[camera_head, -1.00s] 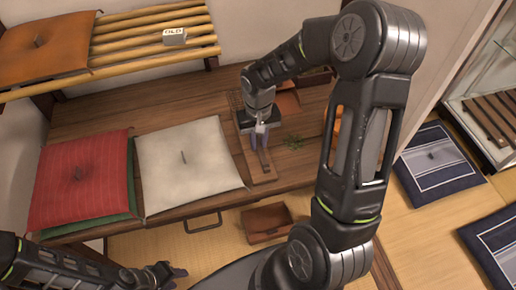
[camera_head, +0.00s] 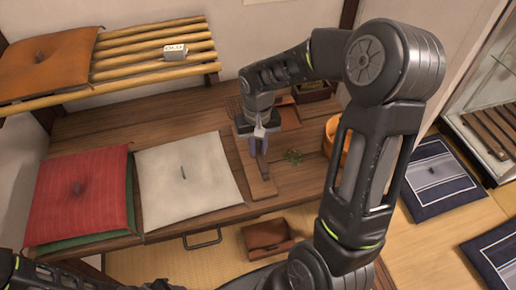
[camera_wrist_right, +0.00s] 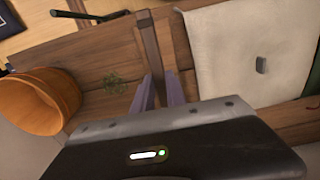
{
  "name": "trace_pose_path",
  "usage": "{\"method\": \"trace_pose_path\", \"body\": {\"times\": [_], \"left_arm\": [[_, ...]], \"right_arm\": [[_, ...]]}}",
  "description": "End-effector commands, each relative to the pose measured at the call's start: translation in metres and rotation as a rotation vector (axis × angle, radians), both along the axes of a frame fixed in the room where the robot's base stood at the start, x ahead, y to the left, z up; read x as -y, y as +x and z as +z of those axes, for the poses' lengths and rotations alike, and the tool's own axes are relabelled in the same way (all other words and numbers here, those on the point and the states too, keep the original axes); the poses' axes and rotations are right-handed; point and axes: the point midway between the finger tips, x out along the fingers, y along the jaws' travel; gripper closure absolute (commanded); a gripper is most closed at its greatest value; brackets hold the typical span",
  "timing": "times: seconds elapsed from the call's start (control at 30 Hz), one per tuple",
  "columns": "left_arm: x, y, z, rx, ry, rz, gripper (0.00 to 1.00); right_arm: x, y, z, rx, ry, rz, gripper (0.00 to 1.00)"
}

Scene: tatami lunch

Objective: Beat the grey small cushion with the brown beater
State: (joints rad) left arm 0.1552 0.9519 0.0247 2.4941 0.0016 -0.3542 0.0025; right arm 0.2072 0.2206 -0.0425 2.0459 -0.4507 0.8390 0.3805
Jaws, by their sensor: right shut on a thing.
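The pale grey cushion (camera_head: 188,182) lies flat on the wooden platform, with a dark tuft in its middle. It also shows at the right of the right wrist view (camera_wrist_right: 250,50). The brown beater (camera_head: 263,186) is just right of it; its handle (camera_wrist_right: 151,35) runs between my right fingers. My right gripper (camera_head: 258,150) points down and is shut on the beater handle, low over the platform. My left arm shows at the bottom left; its fingers are not clear at the picture edge.
A red cushion (camera_head: 75,192) on a green one lies left of the grey cushion. An orange-brown cushion (camera_head: 43,62) and a small white block (camera_head: 174,52) are on the slatted shelf. A green sprig (camera_head: 294,156) and orange tub (camera_head: 331,138) stand right.

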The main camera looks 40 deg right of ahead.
Motion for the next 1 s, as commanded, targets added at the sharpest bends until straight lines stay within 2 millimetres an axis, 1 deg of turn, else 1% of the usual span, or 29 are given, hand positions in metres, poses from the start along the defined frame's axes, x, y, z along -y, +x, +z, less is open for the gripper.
{"method": "trace_pose_path", "body": {"times": [0.07,0.17,0.27,0.3,0.4,0.5,0.63,1.0], "left_arm": [[0.000,0.000,0.000,0.000,0.000,0.000,0.64],[0.000,0.000,0.000,0.000,0.000,0.000,0.64],[0.000,0.000,0.000,0.000,0.000,0.000,0.64],[0.000,0.000,0.000,0.000,0.000,0.000,0.64],[0.000,0.000,0.000,0.000,0.000,0.000,0.64],[0.000,0.000,0.000,0.000,0.000,0.000,0.64],[0.000,0.000,0.000,0.000,0.000,0.000,0.64],[0.000,0.000,0.000,0.000,0.000,0.000,0.64]], "right_arm": [[-0.007,0.009,0.003,0.003,-0.001,0.025,1.00],[-0.025,0.028,0.012,0.003,-0.003,0.082,1.00],[-0.052,0.053,0.023,0.004,-0.004,0.159,1.00],[-0.064,0.062,0.028,0.004,-0.004,0.190,1.00],[-0.093,0.081,0.040,0.003,-0.003,0.262,1.00],[-0.115,0.092,0.049,0.003,-0.001,0.311,1.00],[-0.125,0.096,0.053,0.001,0.001,0.332,1.00],[-0.124,0.096,0.053,0.001,0.001,0.331,1.00]]}}
